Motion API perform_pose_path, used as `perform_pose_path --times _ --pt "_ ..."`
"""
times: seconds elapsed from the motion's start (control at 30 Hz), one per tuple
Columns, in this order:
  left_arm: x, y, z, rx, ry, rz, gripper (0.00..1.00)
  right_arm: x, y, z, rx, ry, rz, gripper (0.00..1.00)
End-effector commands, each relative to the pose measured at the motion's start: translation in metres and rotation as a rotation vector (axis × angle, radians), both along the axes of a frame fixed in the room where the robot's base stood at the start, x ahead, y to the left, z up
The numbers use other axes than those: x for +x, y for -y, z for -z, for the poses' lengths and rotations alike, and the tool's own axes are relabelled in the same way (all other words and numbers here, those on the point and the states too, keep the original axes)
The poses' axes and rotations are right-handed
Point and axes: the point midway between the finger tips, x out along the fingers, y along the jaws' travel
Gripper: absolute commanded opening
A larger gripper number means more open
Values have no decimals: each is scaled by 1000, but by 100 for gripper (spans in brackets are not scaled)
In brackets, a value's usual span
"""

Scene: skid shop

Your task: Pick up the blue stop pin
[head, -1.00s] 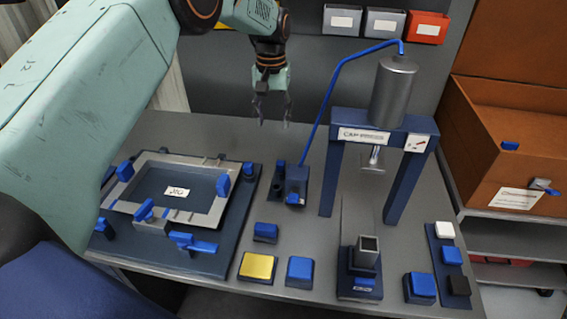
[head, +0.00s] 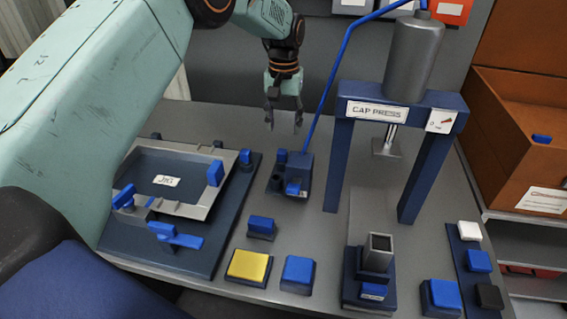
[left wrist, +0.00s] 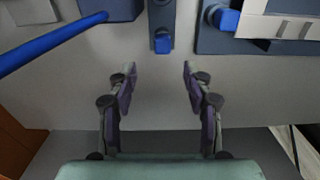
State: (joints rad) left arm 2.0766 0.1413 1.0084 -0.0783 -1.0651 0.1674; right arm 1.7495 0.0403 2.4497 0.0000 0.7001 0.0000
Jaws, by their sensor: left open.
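A small blue pin (head: 281,156), which looks like the stop pin, stands at the far end of a narrow dark-blue holder (head: 274,185) with a dark hole. In the left wrist view the pin (left wrist: 162,44) is at the end of the holder strip (left wrist: 161,14), just ahead of the fingers. My left gripper (head: 284,120) is open and empty, beyond the pin and apart from it. In the left wrist view the gripper (left wrist: 159,74) has its fingers spread either side of the pin's line. My right gripper is not in view.
A blue block (head: 294,172) with a blue hose stands close beside the holder. A jig (head: 213,243) with blue clamps and a blue corner peg (head: 246,158) is to the left. A cap press (head: 405,108) stands to the right. The back bench strip (head: 205,118) is clear.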

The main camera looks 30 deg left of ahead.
Motion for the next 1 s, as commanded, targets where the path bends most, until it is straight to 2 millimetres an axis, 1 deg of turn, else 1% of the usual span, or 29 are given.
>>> perform_pose_path --times 0.23,0.43,0.6,0.7,0.8,0.93,0.97,1.0 --pt "0 0 23 -1 -2 0 51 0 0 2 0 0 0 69" --pt "0 -1 38 -1 -2 0 51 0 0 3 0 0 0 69" --pt "-3 -2 63 -1 -3 0 51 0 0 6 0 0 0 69" --pt "-3 -2 75 0 -1 0 51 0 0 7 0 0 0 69" --pt "-2 -1 78 0 0 0 51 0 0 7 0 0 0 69" --pt "-2 -1 78 0 0 0 51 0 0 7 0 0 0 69" --pt "-2 -1 78 0 0 0 50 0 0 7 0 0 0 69" --pt "-2 -1 78 0 0 0 47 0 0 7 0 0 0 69"
